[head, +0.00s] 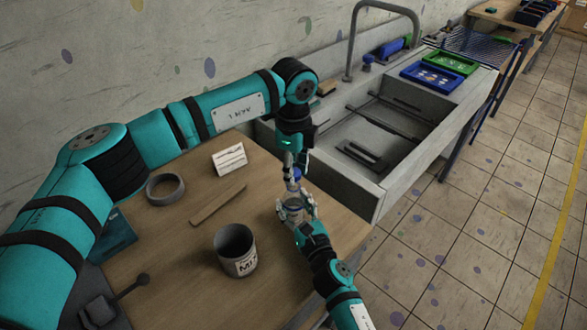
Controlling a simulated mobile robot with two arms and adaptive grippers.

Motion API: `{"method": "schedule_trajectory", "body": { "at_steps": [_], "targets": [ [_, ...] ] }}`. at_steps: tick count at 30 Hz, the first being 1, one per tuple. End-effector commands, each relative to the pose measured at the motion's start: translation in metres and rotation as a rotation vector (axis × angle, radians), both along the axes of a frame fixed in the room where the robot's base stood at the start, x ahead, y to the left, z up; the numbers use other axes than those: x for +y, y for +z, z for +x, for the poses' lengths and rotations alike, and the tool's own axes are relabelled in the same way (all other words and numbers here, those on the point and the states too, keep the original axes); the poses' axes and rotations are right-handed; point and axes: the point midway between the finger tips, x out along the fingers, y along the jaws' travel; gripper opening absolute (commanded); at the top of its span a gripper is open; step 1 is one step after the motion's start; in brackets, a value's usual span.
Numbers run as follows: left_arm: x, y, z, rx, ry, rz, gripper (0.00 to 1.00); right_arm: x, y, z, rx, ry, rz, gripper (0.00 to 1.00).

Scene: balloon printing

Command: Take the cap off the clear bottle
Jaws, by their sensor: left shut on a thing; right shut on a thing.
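The clear bottle (293,205) stands upright near the right edge of the wooden table. My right gripper (296,210) is shut around its body from the front right. A small blue cap (296,173) shows above the bottle. My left gripper (294,168) points down from above and is shut on the cap. The fingers partly hide both the cap and the bottle neck, and I cannot tell whether the cap still touches the neck.
On the wooden table (180,235) are a dark cup with a white label (237,250), a flat wooden stick (217,203), a grey ring (165,188) and a white card (229,159). A concrete sink (375,185) with blue and green trays (442,64) adjoins it at the right.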

Motion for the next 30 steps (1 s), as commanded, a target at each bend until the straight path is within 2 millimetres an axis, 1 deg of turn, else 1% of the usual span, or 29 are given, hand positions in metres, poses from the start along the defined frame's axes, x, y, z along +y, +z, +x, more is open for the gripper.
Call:
{"method": "schedule_trajectory", "body": {
  "at_steps": [4, 10, 17, 18, 24, 30],
  "targets": [
    [0.000, 0.012, 0.001, -0.002, 0.000, -0.001, 0.00, 0.000, 0.000, 0.000, 0.000, 0.000, 0.000, 0.00],
    [0.000, 0.037, 0.001, -0.003, 0.000, -0.001, 0.00, 0.000, 0.000, 0.000, 0.000, 0.000, 0.000, 0.00],
    [0.000, 0.040, 0.000, 0.000, 0.000, -0.001, 0.00, 0.000, 0.000, 0.000, 0.000, 0.000, 0.000, 0.00],
    [0.000, 0.039, 0.000, 0.000, 0.000, -0.001, 0.00, 0.000, 0.000, 0.000, 0.000, 0.000, 0.000, 0.52],
    [0.000, 0.039, 0.000, 0.000, 0.000, -0.001, 0.00, 0.000, 0.000, 0.000, 0.000, 0.000, 0.000, 0.77],
    [0.000, 0.039, 0.000, 0.000, 0.000, 0.000, 0.00, 0.000, 0.000, 0.000, 0.000, 0.000, 0.000, 0.77]
  ]
}}
